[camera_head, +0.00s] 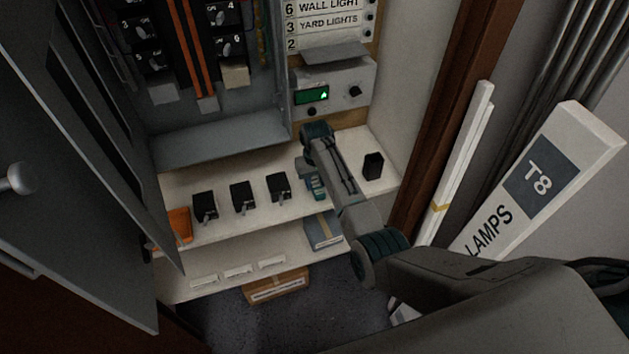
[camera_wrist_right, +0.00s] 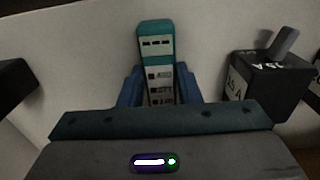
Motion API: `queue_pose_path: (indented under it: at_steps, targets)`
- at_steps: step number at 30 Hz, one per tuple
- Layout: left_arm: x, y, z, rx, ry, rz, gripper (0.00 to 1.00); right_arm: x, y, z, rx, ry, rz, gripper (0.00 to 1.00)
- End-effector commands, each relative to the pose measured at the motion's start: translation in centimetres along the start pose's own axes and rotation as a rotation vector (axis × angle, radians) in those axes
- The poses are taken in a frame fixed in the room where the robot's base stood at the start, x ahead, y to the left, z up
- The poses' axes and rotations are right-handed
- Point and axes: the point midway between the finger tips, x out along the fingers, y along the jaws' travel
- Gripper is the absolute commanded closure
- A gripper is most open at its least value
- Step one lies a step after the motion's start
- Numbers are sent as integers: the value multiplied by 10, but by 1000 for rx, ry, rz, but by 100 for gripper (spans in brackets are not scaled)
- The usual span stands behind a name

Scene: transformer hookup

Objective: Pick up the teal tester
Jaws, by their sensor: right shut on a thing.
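The teal tester (camera_head: 317,184) is at the shelf, partly hidden by my right arm in the head view. In the right wrist view the tester (camera_wrist_right: 157,68) shows a teal top and a pale labelled face, and stands between the blue fingers. My right gripper (camera_wrist_right: 160,88) is shut on it. In the head view this gripper (camera_head: 312,178) is mostly hidden behind its own wrist. Whether the tester touches the shelf cannot be told. My left gripper is not in view.
Several black breakers stand on the upper shelf (camera_head: 225,222), one (camera_head: 278,187) just left of the tester and another (camera_head: 373,166) to its right. An orange item (camera_head: 180,224) is at the shelf's left end. The open panel door (camera_head: 85,140) bounds the left; lamp boxes (camera_head: 540,180) lean at right.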

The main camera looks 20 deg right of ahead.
Motion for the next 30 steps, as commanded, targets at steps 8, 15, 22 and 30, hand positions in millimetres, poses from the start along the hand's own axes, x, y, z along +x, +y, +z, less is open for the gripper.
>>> queue_pose_path:
  at_steps: [8,15,22,30]
  targets:
    - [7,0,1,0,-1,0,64,-16,0,-1,0,3,0,92]
    - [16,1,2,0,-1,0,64,-35,-5,29,0,0,-2,92]
    - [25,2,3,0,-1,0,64,-40,-15,82,1,2,-2,92]
    - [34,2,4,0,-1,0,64,-46,-24,134,1,2,-2,92]
